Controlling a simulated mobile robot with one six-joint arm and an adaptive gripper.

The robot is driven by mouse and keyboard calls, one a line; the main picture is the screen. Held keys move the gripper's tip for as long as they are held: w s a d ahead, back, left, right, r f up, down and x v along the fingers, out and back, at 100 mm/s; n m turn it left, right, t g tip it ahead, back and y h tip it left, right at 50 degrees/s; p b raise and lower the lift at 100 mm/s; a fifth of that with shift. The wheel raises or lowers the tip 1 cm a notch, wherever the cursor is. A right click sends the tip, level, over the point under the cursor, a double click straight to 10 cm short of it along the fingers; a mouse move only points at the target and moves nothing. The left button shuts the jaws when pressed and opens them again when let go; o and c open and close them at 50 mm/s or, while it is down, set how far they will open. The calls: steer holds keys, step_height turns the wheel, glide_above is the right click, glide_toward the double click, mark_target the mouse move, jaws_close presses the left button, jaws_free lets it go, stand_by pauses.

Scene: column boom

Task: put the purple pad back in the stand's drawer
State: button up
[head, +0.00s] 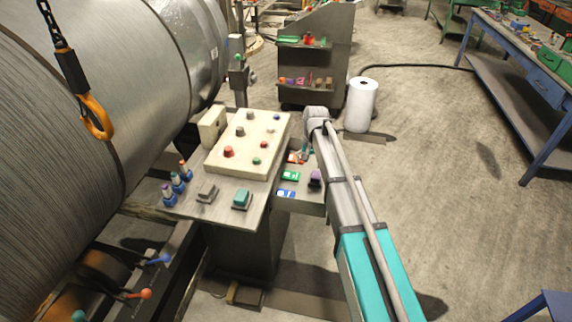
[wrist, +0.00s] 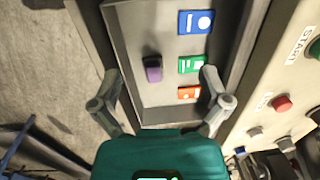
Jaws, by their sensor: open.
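The purple pad (wrist: 153,68), a small block with a dark end, is inside the stand's open drawer (wrist: 130,35), on the bare side of its floor. It also shows in the head view (head: 315,179), close beside my arm. My gripper (wrist: 160,84) is open and empty, its two fingers spread at the drawer's near end, with the pad ahead between them. In the head view my arm partly hides the drawer, and my gripper is mostly hidden. The stand (head: 225,205) has a sloping control panel above the drawer.
The panel's red button (wrist: 282,103) and other knobs are close on the right. A large metal drum (head: 90,100) and an orange hook (head: 97,117) are left of the stand.

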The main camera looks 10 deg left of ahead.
steer(key=s+a+r+m+g+y+b, duration=0.1)
steer(key=s+a+r+m+g+y, duration=0.1)
steer(key=s+a+y, duration=0.2)
steer(key=shift+a+m+y, duration=0.4)
steer(key=shift+a+y, duration=0.3)
steer(key=shift+a, duration=1.05)
steer(key=s+d+f+n+t+h, duration=0.1)
steer(key=s+d+h, duration=0.1)
steer(key=s+d, duration=0.5)
steer(key=s+d+f+n+h, duration=0.1)
steer(key=s+d, duration=0.5)
steer(key=d, duration=0.8)
steer(key=s+d+f+n+t+h, duration=0.1)
steer(key=s+d+h, duration=0.2)
steer(key=s+d, duration=0.4)
steer(key=d, duration=0.4)
steer(key=shift+s+d+n+t, duration=0.25)
steer(key=shift+s+n+t, duration=0.05)
steer(key=shift+s, duration=0.05)
steer(key=shift+f, duration=0.1)
